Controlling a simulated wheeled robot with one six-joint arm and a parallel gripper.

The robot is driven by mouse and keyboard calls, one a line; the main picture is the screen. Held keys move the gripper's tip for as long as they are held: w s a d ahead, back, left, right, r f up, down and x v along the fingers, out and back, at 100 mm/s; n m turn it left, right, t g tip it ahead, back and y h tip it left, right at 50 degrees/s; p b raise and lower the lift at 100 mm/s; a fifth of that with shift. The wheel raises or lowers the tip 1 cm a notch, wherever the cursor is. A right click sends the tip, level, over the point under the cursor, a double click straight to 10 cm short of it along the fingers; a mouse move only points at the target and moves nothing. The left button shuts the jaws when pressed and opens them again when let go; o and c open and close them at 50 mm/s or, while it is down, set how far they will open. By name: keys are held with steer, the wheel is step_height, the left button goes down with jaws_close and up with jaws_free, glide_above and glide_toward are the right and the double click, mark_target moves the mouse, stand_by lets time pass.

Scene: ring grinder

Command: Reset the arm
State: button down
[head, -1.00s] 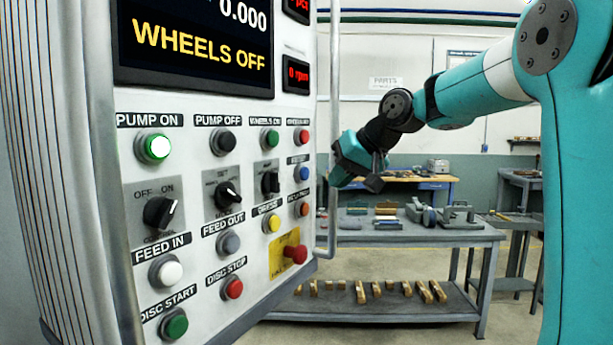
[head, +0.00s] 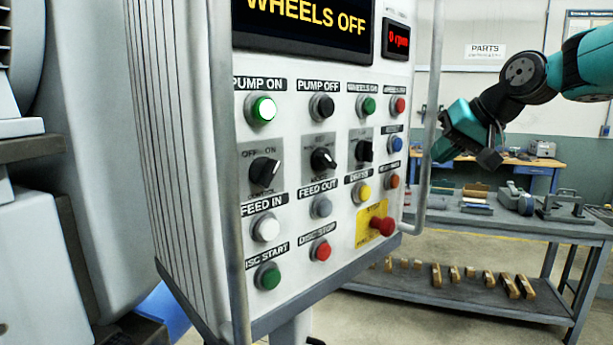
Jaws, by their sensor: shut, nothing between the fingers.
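My gripper (head: 466,143) is at the end of my teal and black arm, at the right in the head view. It hangs in the air to the right of the control panel (head: 330,90), past the panel's grey handle rail. It is shut and holds nothing. The gap between it and the panel edge is hard to judge. The panel display (head: 305,22) reads "WHEELS OFF". The PUMP ON button (head: 262,109) is lit green.
A red emergency knob (head: 381,226) sticks out of the panel's lower right. A grey workbench (head: 500,222) with fixtures stands behind my gripper, with several brass-coloured parts on its lower shelf. A blue bench (head: 535,168) stands farther back. Machine housing (head: 60,230) fills the left.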

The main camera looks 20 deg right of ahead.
steer(key=s+a+f+n+g+y+b, duration=0.1)
steer(key=s+a+f+b, duration=0.1)
steer(key=s+a+f, duration=0.3)
steer(key=s+a+f+n+g+b, duration=0.1)
steer(key=a+f+n+g, duration=0.15)
steer(key=a, duration=0.35)
steer(key=s+a+f+n+y+b, duration=0.1)
steer(key=s+a+f+b, duration=0.15)
steer(key=a+f, duration=0.3)
steer(key=s+a+f+n+g+b, duration=0.1)
steer(key=s+a+f, duration=0.1)
steer(key=s+f, duration=0.2)
steer(key=s+a+f+n+g+b, duration=0.1)
steer(key=s+a+f+n+g, duration=0.1)
steer(key=s, duration=0.5)
steer(key=s+a+f+n+g+h+b, duration=0.1)
steer(key=s+a+f+n, duration=0.1)
steer(key=s+a+f, duration=0.2)
step_height(320, 180, down, 2)
steer(key=shift+s+a+g, duration=0.15)
steer(key=shift+s+g, duration=0.2)
steer(key=shift+s, duration=0.9)
